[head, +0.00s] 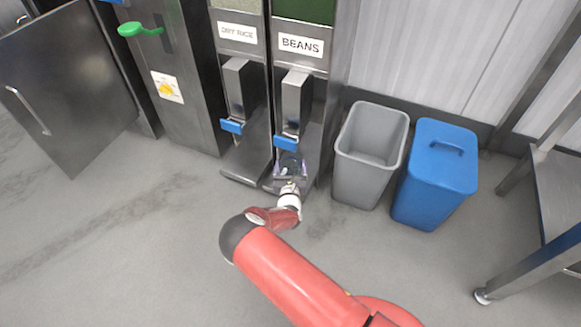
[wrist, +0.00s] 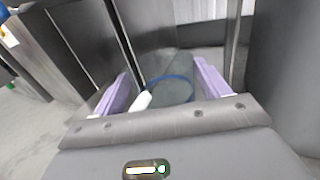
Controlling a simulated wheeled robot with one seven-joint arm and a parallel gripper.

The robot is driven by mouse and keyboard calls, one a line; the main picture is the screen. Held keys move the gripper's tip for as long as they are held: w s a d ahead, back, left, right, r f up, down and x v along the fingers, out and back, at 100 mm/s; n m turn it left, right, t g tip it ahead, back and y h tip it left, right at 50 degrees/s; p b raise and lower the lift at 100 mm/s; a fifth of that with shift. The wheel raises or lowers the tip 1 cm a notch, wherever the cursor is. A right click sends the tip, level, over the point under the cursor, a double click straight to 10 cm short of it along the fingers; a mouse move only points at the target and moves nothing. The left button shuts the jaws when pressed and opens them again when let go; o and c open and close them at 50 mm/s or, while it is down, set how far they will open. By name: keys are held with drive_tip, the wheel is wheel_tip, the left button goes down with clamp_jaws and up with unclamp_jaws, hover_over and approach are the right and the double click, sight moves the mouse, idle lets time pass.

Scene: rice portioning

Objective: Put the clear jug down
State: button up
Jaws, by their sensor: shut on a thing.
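The clear jug (wrist: 170,68) shows in the wrist view as a see-through, greyish vessel with a blue ring and a white part, perhaps its handle, at its left. My gripper (wrist: 163,82) is shut on it, with one purple finger at each side. In the head view my gripper (head: 290,170) is at the foot of the dispenser labelled BEANS (head: 301,45), below its blue lever (head: 286,142). The jug is small and dark there and hard to make out. I cannot tell whether the jug's bottom touches the dispenser's base ledge (head: 270,184).
A second dispenser labelled DRY RICE (head: 237,33) stands at the left. A grey open bin (head: 370,150) and a blue lidded bin (head: 436,175) stand at the right. A metal table (head: 555,200) is at the far right. The floor at the left front is clear.

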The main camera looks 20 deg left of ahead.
drive_tip(key=shift+f, duration=0.2)
drive_tip(key=o, duration=1.4)
drive_tip(key=shift+r, duration=0.15)
